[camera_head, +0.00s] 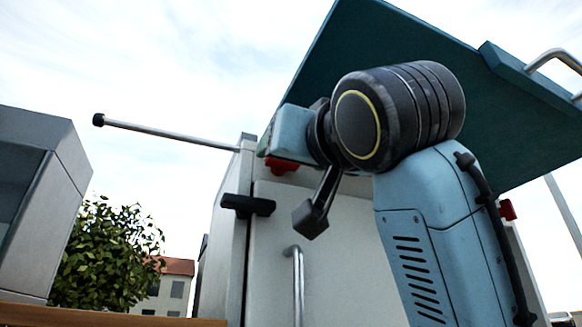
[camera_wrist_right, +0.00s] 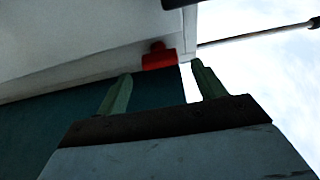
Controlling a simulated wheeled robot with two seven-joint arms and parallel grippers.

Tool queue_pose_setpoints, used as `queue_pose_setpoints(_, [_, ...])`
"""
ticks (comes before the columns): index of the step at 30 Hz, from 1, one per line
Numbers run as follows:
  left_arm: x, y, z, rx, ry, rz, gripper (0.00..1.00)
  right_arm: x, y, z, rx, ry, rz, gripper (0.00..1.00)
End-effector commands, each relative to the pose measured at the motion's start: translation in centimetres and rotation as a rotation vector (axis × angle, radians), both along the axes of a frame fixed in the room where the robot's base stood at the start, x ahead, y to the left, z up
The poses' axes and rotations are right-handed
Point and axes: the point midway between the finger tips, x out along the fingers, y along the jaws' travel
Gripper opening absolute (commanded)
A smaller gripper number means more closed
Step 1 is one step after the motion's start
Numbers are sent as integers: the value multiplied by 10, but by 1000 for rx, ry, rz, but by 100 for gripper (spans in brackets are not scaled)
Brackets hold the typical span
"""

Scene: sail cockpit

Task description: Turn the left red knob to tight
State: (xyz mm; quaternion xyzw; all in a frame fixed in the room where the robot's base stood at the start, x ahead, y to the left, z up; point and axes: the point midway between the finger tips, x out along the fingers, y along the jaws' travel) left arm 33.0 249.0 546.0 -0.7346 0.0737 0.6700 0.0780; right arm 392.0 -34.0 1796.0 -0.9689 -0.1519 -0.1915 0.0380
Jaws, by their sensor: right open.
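The left red knob (camera_head: 282,165) shows in the head view just under the pale blue hand of my right arm, near the upper left corner of the white cabinet. In the right wrist view the red knob (camera_wrist_right: 160,56) lies just beyond the green fingertips of my right gripper (camera_wrist_right: 158,70), in line with the gap between them. The fingers are apart with nothing between them, and I see no contact with the knob. A second red knob (camera_head: 508,210) shows at the cabinet's right side. My left gripper is not in view.
A teal panel (camera_head: 480,120) overhangs the white cabinet (camera_head: 275,225) close above my right arm. A black handle (camera_head: 248,205) and a metal bar (camera_head: 297,280) are on the cabinet front. A black-tipped rod (camera_head: 170,133) sticks out left. A grey box (camera_head: 45,170) stands far left.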

Motion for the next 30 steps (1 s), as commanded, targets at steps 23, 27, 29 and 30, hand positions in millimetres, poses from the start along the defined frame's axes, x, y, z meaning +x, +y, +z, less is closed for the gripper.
queue_pose_setpoints(23, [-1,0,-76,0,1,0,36,-95,-30,-43,-1,1,1,69])
queue_pose_setpoints(27, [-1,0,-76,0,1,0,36,-96,-30,-42,0,1,0,69])
queue_pose_setpoints(29, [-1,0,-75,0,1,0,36,-96,-30,-42,-1,2,1,69])
queue_pose_setpoints(30, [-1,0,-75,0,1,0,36,-96,-30,-42,-1,1,1,69])
